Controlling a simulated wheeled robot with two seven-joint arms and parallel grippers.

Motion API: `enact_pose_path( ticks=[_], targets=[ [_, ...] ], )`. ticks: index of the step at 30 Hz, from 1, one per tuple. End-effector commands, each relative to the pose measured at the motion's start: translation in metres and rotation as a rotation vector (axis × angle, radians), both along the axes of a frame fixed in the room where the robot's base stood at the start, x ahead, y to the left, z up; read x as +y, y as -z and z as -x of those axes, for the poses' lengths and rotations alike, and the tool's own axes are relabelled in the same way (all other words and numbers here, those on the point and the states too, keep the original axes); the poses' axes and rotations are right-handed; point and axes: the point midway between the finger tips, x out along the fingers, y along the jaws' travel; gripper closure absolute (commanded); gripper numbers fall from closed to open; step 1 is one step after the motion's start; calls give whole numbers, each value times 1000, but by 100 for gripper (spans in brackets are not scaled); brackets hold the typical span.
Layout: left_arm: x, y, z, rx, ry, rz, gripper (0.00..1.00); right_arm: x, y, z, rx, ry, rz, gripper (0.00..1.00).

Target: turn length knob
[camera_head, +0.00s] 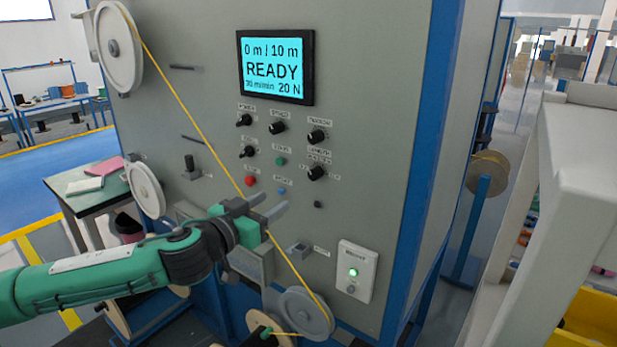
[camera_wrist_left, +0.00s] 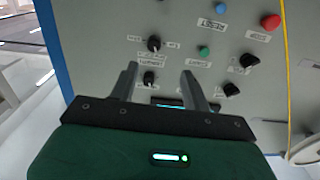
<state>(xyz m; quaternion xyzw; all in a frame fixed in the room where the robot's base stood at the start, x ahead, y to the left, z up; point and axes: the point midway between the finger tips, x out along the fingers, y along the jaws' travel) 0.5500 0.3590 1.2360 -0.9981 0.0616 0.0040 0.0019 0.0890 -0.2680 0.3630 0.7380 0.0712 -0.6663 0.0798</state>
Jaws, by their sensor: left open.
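The length knob (camera_head: 317,173) is a small black knob low on the right of the grey panel, under a label that seems to read LENGTH. In the left wrist view, which is turned over, it looks like the black knob (camera_wrist_left: 154,43) with small labels around it, just beyond the fingertips. My left gripper (camera_head: 268,204) is open and empty, below and left of this knob in the head view. In the wrist view its two grey fingers (camera_wrist_left: 160,70) stand apart, with another black knob (camera_wrist_left: 149,77), likely tension, showing between them. My right gripper is out of view.
Close by are the tension knob (camera_head: 316,136), green button (camera_head: 280,160), red button (camera_head: 250,181) and a lit READY screen (camera_head: 275,67). A white box with a green light (camera_head: 353,272) juts out lower right.

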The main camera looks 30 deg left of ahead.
Motion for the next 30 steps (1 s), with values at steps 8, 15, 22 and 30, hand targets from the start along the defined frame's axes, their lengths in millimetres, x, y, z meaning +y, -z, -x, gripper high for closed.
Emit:
enact_pose_path(
  ticks=[8,15,22,30],
  targets=[
    [-8,-11,1,-11,14,9,52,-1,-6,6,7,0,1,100],
    [-10,-12,-17,-11,14,9,52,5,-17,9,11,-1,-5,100],
    [-14,-13,-42,-10,14,7,52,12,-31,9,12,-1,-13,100],
    [-21,-13,-78,-10,17,5,52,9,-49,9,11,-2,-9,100]
  ],
)
